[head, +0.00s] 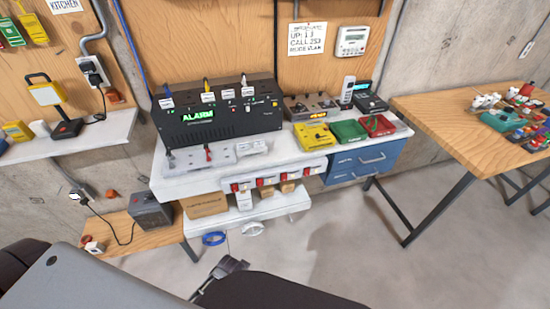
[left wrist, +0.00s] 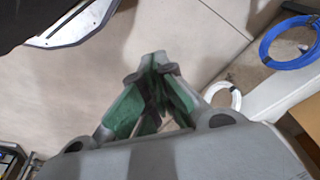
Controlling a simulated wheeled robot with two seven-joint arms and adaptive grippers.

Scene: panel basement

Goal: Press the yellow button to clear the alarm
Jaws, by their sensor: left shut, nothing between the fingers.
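A black alarm unit (head: 215,128) stands at the back of the white bench, with a lit green "ALARM" display. Its front and top carry small levers, white tags and buttons, including a red one. My left gripper (head: 232,264) is low in front of the bench, well apart from the unit. In the left wrist view its green-padded fingers (left wrist: 157,62) meet at the tips, shut and empty. My right gripper is not in view.
Green and red trays (head: 349,132) sit at the bench's right end above blue drawers (head: 365,161). A lower shelf (head: 245,215) holds a cardboard box, with a blue cable ring (head: 214,238) below. A wooden table (head: 455,117) stands right. Floor in front is clear.

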